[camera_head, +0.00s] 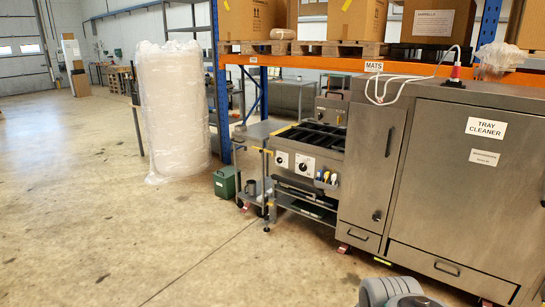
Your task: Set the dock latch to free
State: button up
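The tray cleaner (472,170) is a large steel cabinet at the right, with a label on its tall door. A small grey wheeled cart (256,190) stands at that unit's left side. I cannot make out which part is the dock latch, or its setting. Grey rounded parts at the bottom edge look like my own arm; my gripper's fingers do not show.
A plastic-wrapped roll (175,110) stands at the left, with a green box (225,182) on the floor near the cart. An orange shelf beam (300,62) with cartons above runs over the machines. A white cable (400,80) lies on top. The floor at left is clear.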

aim_at(261, 150)
jog(key=u, duration=0.4)
jog(key=i, duration=2.9)
jog(key=u, duration=0.85)
jog(key=i, duration=1.9)
jog(key=u, duration=0.3)
